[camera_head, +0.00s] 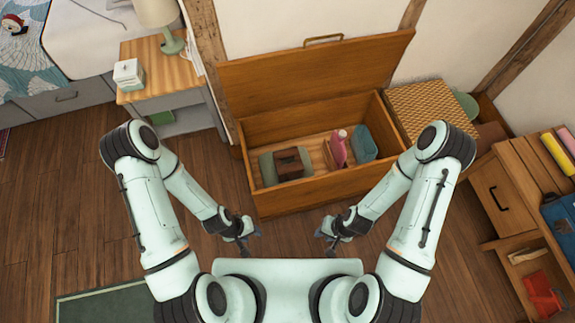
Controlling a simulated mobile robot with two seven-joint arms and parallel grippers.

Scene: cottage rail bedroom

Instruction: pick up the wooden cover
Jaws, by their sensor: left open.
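A wooden chest (330,187) stands in front of me. Its wooden cover (315,77) is raised and leans back toward the wall, with a handle (323,40) at its top edge. Inside the chest lie a dark brown object (289,164) on a grey-green folded item (268,170), a pink item (338,150) and a teal item (364,143). My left gripper (252,240) is open and empty, in front of the chest at its left. My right gripper (324,240) looks open and empty, in front of the chest. Neither touches the cover.
A nightstand (160,72) with a lamp (160,20) and a white box (128,74) stands at the left by the bed (95,40). A woven-topped piece (428,108) stands right of the chest. A wooden desk (505,190) is at the right.

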